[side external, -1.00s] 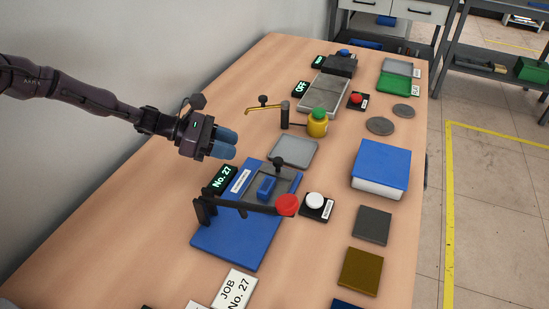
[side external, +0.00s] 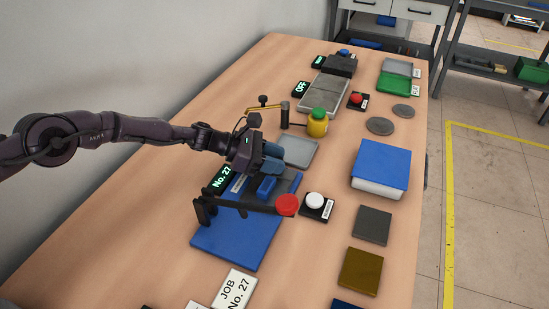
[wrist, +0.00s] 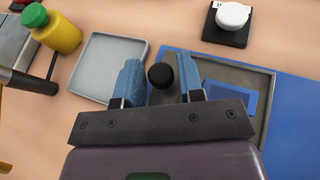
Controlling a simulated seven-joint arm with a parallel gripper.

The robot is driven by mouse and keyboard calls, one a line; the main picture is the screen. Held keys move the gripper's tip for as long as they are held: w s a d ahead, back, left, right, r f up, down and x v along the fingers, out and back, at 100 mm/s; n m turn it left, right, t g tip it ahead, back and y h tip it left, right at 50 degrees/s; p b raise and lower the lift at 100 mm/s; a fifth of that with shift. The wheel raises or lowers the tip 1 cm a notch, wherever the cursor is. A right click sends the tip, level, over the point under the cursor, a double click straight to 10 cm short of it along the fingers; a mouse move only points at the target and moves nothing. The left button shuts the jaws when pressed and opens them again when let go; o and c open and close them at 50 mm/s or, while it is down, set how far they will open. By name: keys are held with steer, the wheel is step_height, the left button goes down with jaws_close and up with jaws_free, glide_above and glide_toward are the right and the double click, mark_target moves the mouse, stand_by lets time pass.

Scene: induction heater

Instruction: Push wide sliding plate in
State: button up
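The wide sliding plate is a dark grey tray (side external: 290,182) on a blue base (side external: 230,243). It also shows in the wrist view (wrist: 262,82). A blue block (side external: 266,187) lies in it, seen too in the wrist view (wrist: 230,99). The side view hides the knob behind my gripper.
A black lever with a red knob (side external: 287,204) spans the base's front. A white button (side external: 315,200) stands to its right. A light grey tray (side external: 298,150) and a yellow bottle (side external: 317,124) lie beyond my gripper. The No. 27 display (side external: 220,178) is left.

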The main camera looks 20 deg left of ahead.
jaws_close()
steer(key=shift+s+a+f, duration=0.1)
steer(key=shift+s+a, duration=0.05)
steer(key=shift+s, duration=0.4)
steer(key=shift+s+a+f, duration=0.1)
steer(key=shift+s, duration=0.45)
steer(key=shift+s+d+r, duration=0.1)
steer(key=shift+s+d, duration=0.05)
steer(key=shift+s, duration=0.65)
jaws_free()
steer(key=shift+r, duration=0.1)
steer(key=v, duration=1.3)
